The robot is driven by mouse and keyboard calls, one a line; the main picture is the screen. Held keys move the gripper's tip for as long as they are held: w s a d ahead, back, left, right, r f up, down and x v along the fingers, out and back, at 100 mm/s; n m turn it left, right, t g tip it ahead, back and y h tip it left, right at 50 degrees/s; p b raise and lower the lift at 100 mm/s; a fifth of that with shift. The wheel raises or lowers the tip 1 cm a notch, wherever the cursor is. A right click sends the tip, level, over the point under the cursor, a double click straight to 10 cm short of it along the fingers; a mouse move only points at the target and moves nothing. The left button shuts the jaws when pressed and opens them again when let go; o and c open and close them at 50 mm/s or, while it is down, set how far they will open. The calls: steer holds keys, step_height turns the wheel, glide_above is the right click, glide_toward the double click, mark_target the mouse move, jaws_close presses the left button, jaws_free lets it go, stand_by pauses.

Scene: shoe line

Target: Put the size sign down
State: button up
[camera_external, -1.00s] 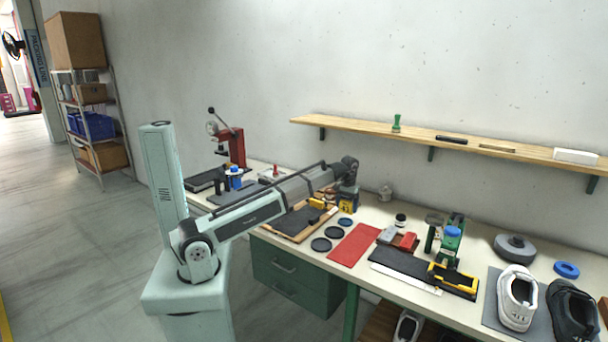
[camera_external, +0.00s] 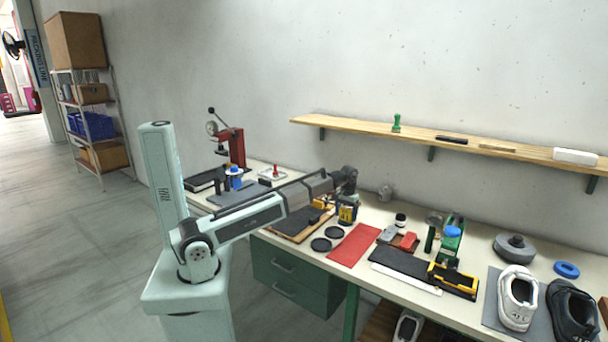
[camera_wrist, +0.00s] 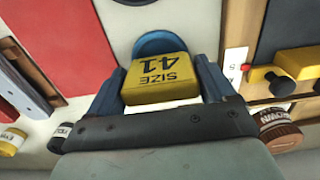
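The size sign (camera_wrist: 160,78) is a yellow block marked "SIZE 41" in the wrist view. My gripper (camera_wrist: 162,90) is shut on it, with a blue finger on each side. In the external view the sign (camera_external: 346,214) is small and partly covered by my gripper (camera_external: 347,212), low over the bench beside the black discs. A blue disc (camera_wrist: 160,42) shows just beyond the sign in the wrist view, partly hidden by it. I cannot tell whether the sign touches the disc or the bench.
Two black discs (camera_external: 321,244) and a red mat (camera_external: 354,245) lie to the right of and in front of the gripper. A wooden-edged board (camera_external: 294,227) with a yellow-handled tool lies to the left. Small labelled jars (camera_wrist: 278,127) stand close by in the wrist view.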

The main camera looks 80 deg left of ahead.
mark_target(347, 209)
steer(key=shift+o, duration=1.3)
step_height(347, 209, up, 13)
steer(key=shift+f, duration=0.15)
